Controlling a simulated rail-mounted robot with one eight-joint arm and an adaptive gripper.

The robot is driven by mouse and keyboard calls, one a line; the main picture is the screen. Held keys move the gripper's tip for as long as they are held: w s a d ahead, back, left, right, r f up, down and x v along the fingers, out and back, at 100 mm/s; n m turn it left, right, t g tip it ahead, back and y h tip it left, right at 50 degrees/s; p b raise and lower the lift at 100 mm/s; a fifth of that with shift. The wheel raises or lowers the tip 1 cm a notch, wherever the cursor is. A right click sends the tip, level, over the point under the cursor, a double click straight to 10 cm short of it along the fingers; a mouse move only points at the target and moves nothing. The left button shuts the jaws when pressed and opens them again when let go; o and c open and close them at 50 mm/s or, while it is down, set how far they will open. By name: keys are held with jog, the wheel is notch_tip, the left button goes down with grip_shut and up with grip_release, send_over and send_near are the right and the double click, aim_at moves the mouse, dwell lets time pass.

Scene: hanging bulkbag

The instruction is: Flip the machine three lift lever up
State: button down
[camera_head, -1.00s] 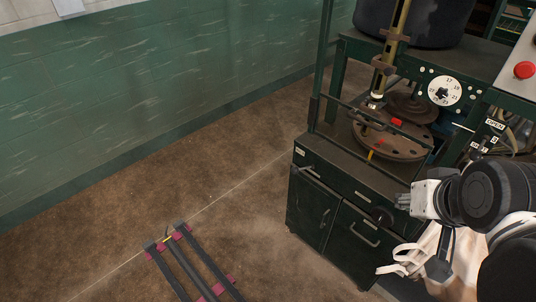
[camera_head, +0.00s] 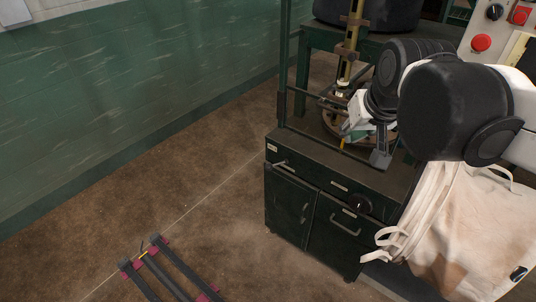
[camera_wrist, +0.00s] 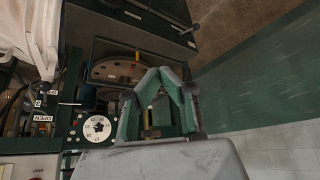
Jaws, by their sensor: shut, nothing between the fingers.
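The machine is a dark green cabinet (camera_head: 318,185) with an upright frame and a round disc (camera_head: 333,124) on its deck. A small yellow-tipped piece (camera_head: 343,145) stands at the disc's front. I cannot tell which part is the lift lever. My gripper (camera_head: 347,127) is over the deck beside the disc, its fingers partly hidden by my arm. In the wrist view my gripper (camera_wrist: 163,72) has its green fingers converged, holding nothing. There the disc (camera_wrist: 118,70) lies left of the fingers, and a white numbered dial (camera_wrist: 97,128) is lower left.
A pale bulk bag (camera_head: 470,225) hangs at right, close to the cabinet. A control panel with a red button (camera_head: 481,43) is at upper right. A rail-like frame (camera_head: 165,268) lies on the floor.

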jog(key=w+a+f+b, duration=0.2)
jog(key=w, duration=0.4)
jog(key=w+a+f+b, duration=0.1)
jog(key=w+a+f, duration=0.1)
jog(key=w, duration=0.3)
jog(key=n+g+b, duration=0.2)
jog(key=g+b, duration=0.1)
jog(key=b, duration=0.6)
send_over(276, 164)
jog(key=w+a, duration=0.2)
jog(key=a, duration=0.2)
notch_tip(276, 164, down, 25)
jog(key=shift+s+d+f+y, duration=0.1)
jog(key=shift+d+f+y, duration=0.05)
jog(key=shift+y, duration=0.15)
jog(key=shift+f, duration=0.15)
notch_tip(276, 164, down, 10)
jog(key=b, duration=0.3)
jog(key=shift+s, duration=0.25)
